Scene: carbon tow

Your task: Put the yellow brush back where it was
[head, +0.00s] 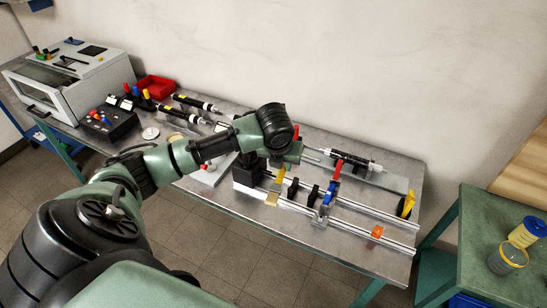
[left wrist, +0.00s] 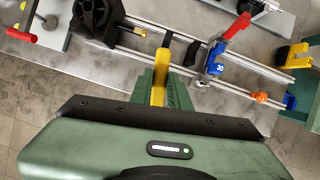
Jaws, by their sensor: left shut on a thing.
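The yellow brush (head: 281,176) hangs below my left gripper (head: 284,165) in the head view, with its pale bristle end low over the front of the rail rig. In the left wrist view the yellow brush (left wrist: 158,88) stands between the green fingers of my left gripper (left wrist: 163,90), which is shut on it. Its dark upper end points toward the rails. My left wrist hides part of the bench behind it. My right gripper is in neither view.
The rail rig (head: 370,217) carries black blocks, a blue clamp (head: 327,198) with a red lever, and an orange block (head: 377,232). A black rack (head: 108,126) with coloured handles, a red bin (head: 156,87) and a white machine (head: 75,75) stand left. Jars (head: 508,257) stand on a green table.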

